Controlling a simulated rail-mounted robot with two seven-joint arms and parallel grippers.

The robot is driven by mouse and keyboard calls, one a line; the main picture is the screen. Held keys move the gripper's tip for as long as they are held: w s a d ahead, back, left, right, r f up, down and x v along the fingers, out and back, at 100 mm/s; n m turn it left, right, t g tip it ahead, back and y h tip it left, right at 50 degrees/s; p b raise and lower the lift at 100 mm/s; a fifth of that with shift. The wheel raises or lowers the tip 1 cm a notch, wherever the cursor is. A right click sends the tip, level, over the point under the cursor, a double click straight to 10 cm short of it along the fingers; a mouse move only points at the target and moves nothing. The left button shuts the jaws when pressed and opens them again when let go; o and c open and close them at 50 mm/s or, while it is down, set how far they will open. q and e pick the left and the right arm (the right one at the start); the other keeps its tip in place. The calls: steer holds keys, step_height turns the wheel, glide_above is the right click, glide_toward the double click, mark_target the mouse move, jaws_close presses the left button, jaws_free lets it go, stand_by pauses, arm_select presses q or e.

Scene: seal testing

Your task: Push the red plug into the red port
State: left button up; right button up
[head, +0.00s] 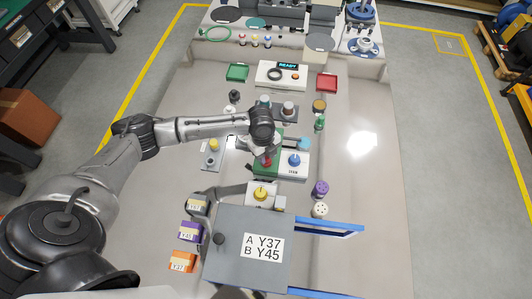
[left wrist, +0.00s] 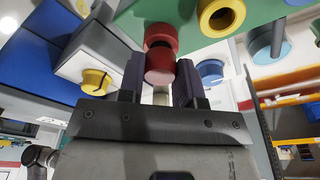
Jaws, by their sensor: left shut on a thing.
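The red plug (left wrist: 160,68) is between the two fingers of my left gripper (left wrist: 160,82), which is shut on it, in the left wrist view. The red port (left wrist: 160,33) is just above the plug there, on a green block (left wrist: 120,22). The plug's end faces the port with a dark gap showing between them; I cannot tell whether they touch. In the head view my left gripper (head: 266,150) reaches down over the green block (head: 262,169), and red (head: 267,161) shows below its fingers. My right gripper is not in view.
A yellow port (left wrist: 221,15) sits beside the red one on the green block. A white box with a blue knob (head: 294,160) stands right of the block in the head view.

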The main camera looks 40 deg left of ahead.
arm_select(q)
steer(key=shift+f, duration=0.55)
steer(key=o, duration=1)
steer(key=shift+r, duration=0.1)
steer(key=shift+r+p, duration=0.45)
steer(key=shift+r, duration=0.05)
step_height(320, 180, up, 6)
steer(key=p, duration=0.7)
